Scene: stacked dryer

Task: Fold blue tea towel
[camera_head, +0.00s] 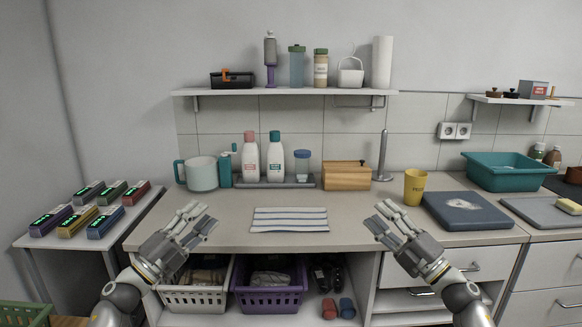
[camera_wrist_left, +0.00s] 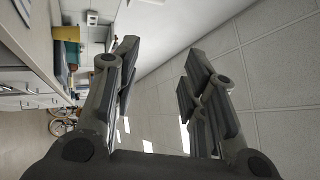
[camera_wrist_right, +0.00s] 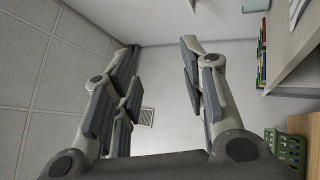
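A flat towel (camera_head: 289,219) with white and blue stripes lies spread on the middle of the counter. It is a wide rectangle with its long side running left to right. My left gripper (camera_head: 203,222) is to the left of the towel, apart from it, near the counter's front edge. Its fingers are spread and empty, as the left wrist view (camera_wrist_left: 160,75) shows. My right gripper (camera_head: 384,221) is to the right of the towel, also apart from it. Its fingers are spread with nothing between them in the right wrist view (camera_wrist_right: 160,75).
Behind the towel stand a teal-handled pot (camera_head: 201,173), bottles on a grey tray (camera_head: 262,183) and a wooden box (camera_head: 346,177). A yellow cup (camera_head: 415,187) and a dark blue folded cloth or board (camera_head: 466,211) are at the right. Counter around the towel (camera_head: 370,205) is clear.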

